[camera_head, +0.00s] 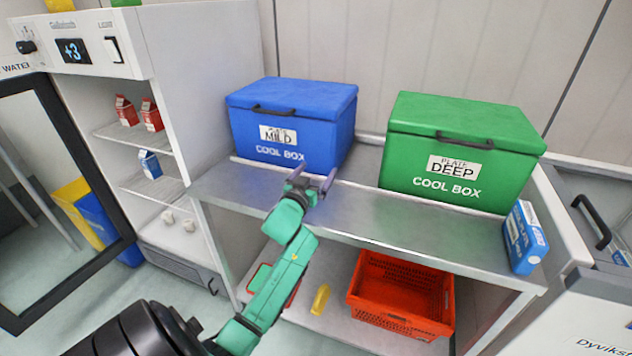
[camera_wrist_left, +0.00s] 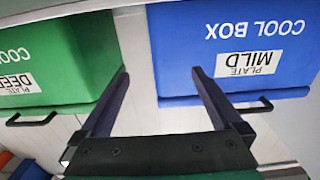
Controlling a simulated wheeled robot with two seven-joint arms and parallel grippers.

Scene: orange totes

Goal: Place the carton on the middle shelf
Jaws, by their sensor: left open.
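A blue carton with a white panel (camera_head: 525,237) stands at the right front end of the steel counter. In the open fridge on the left, a blue-and-white carton (camera_head: 149,163) is on the middle shelf (camera_head: 158,186). Two red-and-white cartons (camera_head: 126,110) are on the shelf above, and small white items lie below. My left gripper (camera_head: 312,180) is open and empty over the counter, in front of the blue cool box, far left of the counter's carton. Its spread fingers show in the left wrist view (camera_wrist_left: 160,75). My right gripper is not in view.
A blue cool box labelled MILD (camera_head: 290,125) and a green one labelled DEEP (camera_head: 462,150) stand at the counter's back. An orange crate (camera_head: 400,315) and a yellow item (camera_head: 320,299) are on the lower shelf. The fridge door (camera_head: 50,215) hangs open. The front counter strip (camera_head: 400,220) is clear.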

